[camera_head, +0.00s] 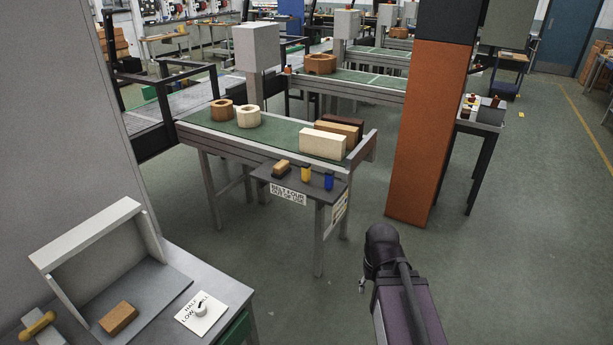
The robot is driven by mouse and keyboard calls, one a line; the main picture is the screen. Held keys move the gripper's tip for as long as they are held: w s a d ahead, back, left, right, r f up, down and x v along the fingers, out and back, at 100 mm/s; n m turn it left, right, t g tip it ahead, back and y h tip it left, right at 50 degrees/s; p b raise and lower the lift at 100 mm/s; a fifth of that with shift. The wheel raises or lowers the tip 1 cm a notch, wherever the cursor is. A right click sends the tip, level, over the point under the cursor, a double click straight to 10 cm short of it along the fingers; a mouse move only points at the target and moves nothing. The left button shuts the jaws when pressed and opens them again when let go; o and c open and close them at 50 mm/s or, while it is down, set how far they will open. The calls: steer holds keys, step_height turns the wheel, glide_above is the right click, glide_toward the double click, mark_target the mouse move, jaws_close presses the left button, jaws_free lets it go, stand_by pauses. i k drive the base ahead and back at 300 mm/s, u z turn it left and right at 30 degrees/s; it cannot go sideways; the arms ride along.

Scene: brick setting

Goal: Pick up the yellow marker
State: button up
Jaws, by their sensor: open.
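A small upright yellow piece with a dark top, which looks like the yellow marker (306,174), stands on a dark side shelf (297,188) at the near end of a green-topped belt table. A similar blue marker (328,181) stands to its right. A tan and dark block, perhaps a brush (281,168), lies to its left. Part of my arm shows at the lower right, well apart from the shelf. My gripper itself cannot be made out in this view.
Brick blocks (323,145) and ring-shaped pieces lie on the belt table (278,134). An orange pillar (424,130) stands to its right. A grey bench (168,295) with a brick is at lower left. Green floor (270,262) is clear before the shelf.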

mark_target(305, 167)
steer(key=u, duration=1.6)
steer(key=k, duration=0.1)
steer(key=z, duration=3)
steer(key=i, duration=0.9)
steer(key=u, duration=1.2)
